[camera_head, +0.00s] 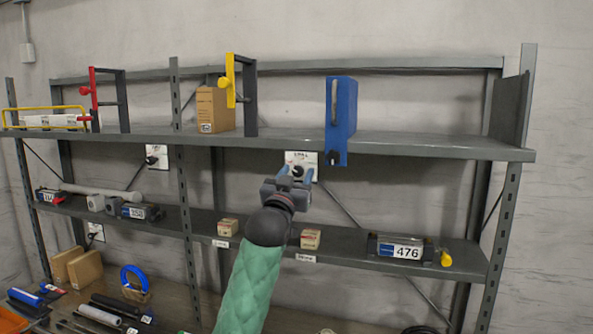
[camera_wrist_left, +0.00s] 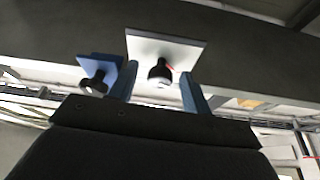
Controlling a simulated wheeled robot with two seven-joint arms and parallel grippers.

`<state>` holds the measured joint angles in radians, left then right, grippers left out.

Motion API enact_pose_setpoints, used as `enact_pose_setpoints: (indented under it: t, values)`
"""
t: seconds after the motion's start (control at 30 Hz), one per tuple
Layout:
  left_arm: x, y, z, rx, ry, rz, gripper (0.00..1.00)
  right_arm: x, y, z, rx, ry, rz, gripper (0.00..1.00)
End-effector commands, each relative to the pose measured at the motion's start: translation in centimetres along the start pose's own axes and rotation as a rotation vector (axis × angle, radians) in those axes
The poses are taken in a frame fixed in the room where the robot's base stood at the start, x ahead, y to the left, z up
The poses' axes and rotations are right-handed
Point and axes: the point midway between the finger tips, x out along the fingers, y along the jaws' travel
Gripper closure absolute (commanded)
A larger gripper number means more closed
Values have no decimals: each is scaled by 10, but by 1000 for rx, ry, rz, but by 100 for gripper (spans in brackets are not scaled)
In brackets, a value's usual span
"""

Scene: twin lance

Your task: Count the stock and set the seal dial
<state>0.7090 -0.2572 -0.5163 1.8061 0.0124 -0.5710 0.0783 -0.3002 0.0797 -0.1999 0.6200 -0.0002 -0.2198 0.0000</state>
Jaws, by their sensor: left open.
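A white plate (camera_head: 294,157) with a dark dial knob hangs at the upper shelf's front edge. In the left wrist view the plate (camera_wrist_left: 182,50) shows close up, and its black knob (camera_wrist_left: 159,74) appears between the fingers. My left gripper (camera_head: 296,174) is open in front of this dial; I cannot tell whether a finger touches the knob. The gripper also shows in the wrist view (camera_wrist_left: 160,88), with nothing held. Similar dials hang at the left (camera_head: 156,156) and lower left (camera_head: 96,232). Small cartons (camera_head: 228,227) (camera_head: 311,238) stand on the middle shelf. My right gripper is not in view.
A blue upright block (camera_head: 343,108) with a knob beneath stands right of the dial; the knob (camera_wrist_left: 95,86) is near the left finger. The upper shelf (camera_head: 420,146) also holds a brown box (camera_head: 215,110). A device marked 476 (camera_head: 395,247) sits lower right.

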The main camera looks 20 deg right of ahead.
Motion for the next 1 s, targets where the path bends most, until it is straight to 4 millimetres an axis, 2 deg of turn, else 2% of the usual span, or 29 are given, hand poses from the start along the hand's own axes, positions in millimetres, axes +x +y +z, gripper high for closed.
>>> enact_pose_setpoints:
  t: [0.27,0.5,0.77,1.0]
  values:
    - [1,0,0,0,0,0,52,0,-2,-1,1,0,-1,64]
    - [1,0,0,0,0,0,96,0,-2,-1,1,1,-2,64]
    - [0,-1,1,18,0,7,96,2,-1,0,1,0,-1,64]
    - [0,-2,2,113,2,46,96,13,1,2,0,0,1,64]
